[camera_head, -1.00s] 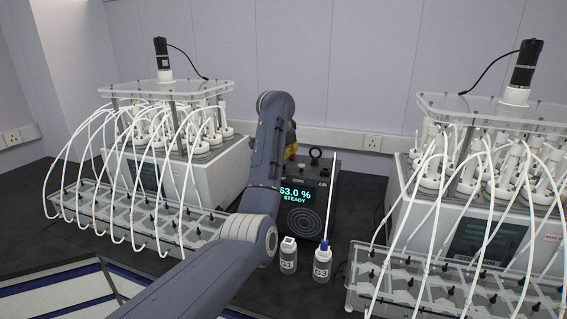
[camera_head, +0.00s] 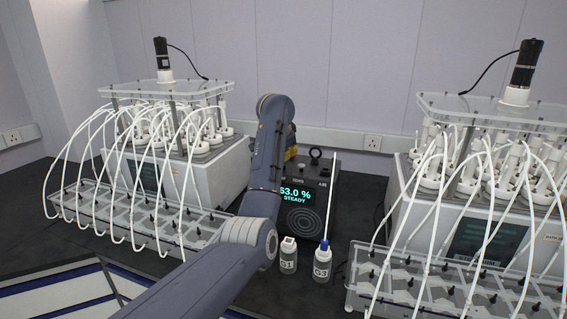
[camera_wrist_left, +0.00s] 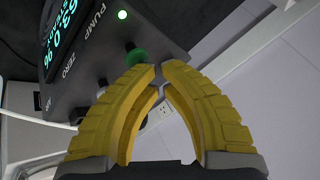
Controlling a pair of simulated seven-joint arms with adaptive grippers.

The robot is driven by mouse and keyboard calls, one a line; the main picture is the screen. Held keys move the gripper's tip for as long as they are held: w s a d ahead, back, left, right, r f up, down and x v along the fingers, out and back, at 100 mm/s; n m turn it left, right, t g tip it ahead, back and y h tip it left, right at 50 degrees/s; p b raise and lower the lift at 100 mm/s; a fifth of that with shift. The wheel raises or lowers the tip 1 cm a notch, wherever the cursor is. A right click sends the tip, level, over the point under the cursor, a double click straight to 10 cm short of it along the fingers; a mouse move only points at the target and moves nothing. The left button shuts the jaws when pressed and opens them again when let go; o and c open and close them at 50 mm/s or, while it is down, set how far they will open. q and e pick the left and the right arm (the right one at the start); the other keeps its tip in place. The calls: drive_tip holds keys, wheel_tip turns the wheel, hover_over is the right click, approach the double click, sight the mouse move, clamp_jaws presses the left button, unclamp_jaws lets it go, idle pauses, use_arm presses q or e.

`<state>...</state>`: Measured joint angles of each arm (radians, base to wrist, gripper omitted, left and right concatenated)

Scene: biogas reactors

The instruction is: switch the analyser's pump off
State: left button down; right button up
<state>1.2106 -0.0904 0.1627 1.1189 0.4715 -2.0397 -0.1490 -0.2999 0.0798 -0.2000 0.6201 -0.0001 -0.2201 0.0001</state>
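The analyser (camera_head: 318,235) is a dark box at the back centre, its screen reading 63.0 % STEADY. In the head view my arm hides most of this gripper (camera_head: 291,153) and part of the panel. My right gripper is out of view.
Bottles G1 (camera_head: 288,262) and G2 (camera_head: 322,268), the latter with a white tube, stand in front of the analyser. A reactor unit with white tubes stands to the left (camera_head: 212,172) and another to the right (camera_head: 420,215). Sockets line the back wall.

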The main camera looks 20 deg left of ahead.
use_arm(q)
drive_tip(key=shift+f, duration=0.55)
idle(0.9)
drive_tip(key=shift+r, duration=1)
drive_tip(key=shift+r, duration=3)
